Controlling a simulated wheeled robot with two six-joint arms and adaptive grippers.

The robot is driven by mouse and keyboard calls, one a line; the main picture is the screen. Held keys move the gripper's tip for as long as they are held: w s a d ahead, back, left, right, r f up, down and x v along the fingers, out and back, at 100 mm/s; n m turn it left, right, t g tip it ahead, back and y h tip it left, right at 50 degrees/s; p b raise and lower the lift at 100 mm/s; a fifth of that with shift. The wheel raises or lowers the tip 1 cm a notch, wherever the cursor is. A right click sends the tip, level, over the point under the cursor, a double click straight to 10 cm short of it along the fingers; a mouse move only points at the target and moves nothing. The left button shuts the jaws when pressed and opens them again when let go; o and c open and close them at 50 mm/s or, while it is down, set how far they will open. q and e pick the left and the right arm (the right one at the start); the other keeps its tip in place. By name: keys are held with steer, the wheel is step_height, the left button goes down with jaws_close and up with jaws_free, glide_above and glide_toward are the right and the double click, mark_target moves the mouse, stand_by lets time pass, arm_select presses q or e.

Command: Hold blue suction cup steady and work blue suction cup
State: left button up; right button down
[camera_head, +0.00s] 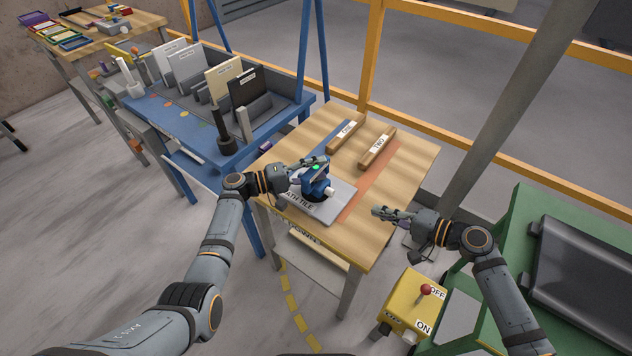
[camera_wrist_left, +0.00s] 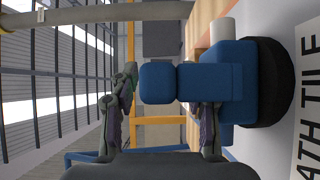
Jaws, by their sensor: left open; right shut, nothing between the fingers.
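The blue suction cup (camera_head: 316,184) stands on a grey tile lettered "ATH TILE" (camera_head: 335,205) on the wooden table. It has a blue handle, a white knob and a black rubber base, which show large in the left wrist view (camera_wrist_left: 235,85). My left gripper (camera_head: 318,164) is at the cup's upper part, its fingers open on either side of the blue handle in the left wrist view (camera_wrist_left: 160,115). Whether the fingers touch it I cannot tell.
Two wooden bars, labelled "ONE" (camera_head: 346,131) and "TWO" (camera_head: 377,147), lie at the table's back. A blue rack (camera_head: 180,122) with upright tiles stands to the left. A yellow switch box (camera_head: 405,305) and green bench (camera_head: 525,225) are at the right. The table's right part is clear.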

arm_select(q)
steer(key=v, duration=1.2)
